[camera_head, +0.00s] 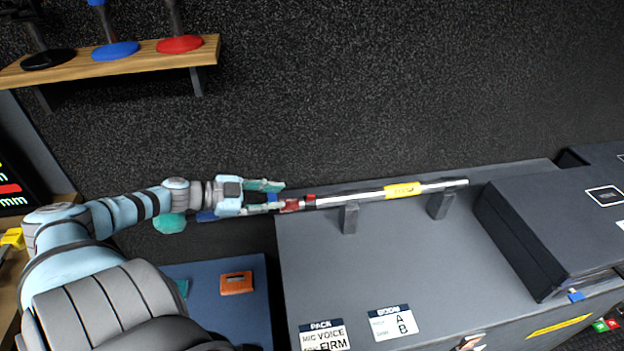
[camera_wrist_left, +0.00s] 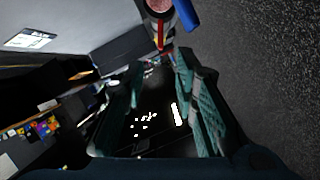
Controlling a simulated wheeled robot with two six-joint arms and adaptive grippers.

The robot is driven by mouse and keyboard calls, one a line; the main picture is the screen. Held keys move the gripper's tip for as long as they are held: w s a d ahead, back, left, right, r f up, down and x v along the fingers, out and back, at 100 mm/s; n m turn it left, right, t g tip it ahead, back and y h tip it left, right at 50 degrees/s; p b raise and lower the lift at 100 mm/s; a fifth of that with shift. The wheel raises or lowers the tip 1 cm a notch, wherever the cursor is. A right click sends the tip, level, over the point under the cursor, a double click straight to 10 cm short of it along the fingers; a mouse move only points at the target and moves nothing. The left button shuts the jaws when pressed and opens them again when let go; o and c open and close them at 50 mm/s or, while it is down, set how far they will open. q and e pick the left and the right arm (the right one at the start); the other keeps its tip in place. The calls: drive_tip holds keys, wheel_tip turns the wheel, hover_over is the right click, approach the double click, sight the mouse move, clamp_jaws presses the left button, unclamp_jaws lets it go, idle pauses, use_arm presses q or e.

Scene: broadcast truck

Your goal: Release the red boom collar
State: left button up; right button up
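The boom pole (camera_head: 350,198) lies across two dark grey cradles on the grey case top, with a yellow label (camera_head: 403,190) on its tube. Its left end carries the red collar (camera_head: 290,206), and another small red part (camera_head: 311,198) sits close to it. My left gripper (camera_head: 281,196) is at that end, with its teal fingers apart. A blue piece (camera_head: 272,197) shows between the fingers. In the left wrist view, the fingers (camera_wrist_left: 160,75) are spread, and the round boom end (camera_wrist_left: 159,6) and the blue piece (camera_wrist_left: 187,14) lie past the tips. My right gripper is not in view.
A wooden shelf (camera_head: 130,59) with black, blue and red stands is on the wall above. A large dark case (camera_head: 555,215) stands at right. An orange box (camera_head: 236,283) lies on a blue surface at lower left.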

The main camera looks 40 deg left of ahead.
sight(311, 199)
use_arm(q)
drive_tip(key=b+x, duration=0.5)
drive_tip(key=x, duration=0.5)
drive_tip(key=shift+a+f, duration=0.2)
drive_tip(key=shift+w+d+f, duration=0.15)
drive_tip(key=shift+w+d, duration=0.1)
drive_tip(key=shift+w, duration=0.25)
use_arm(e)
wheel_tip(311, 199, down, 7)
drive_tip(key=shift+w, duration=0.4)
use_arm(q)
clamp_jaws()
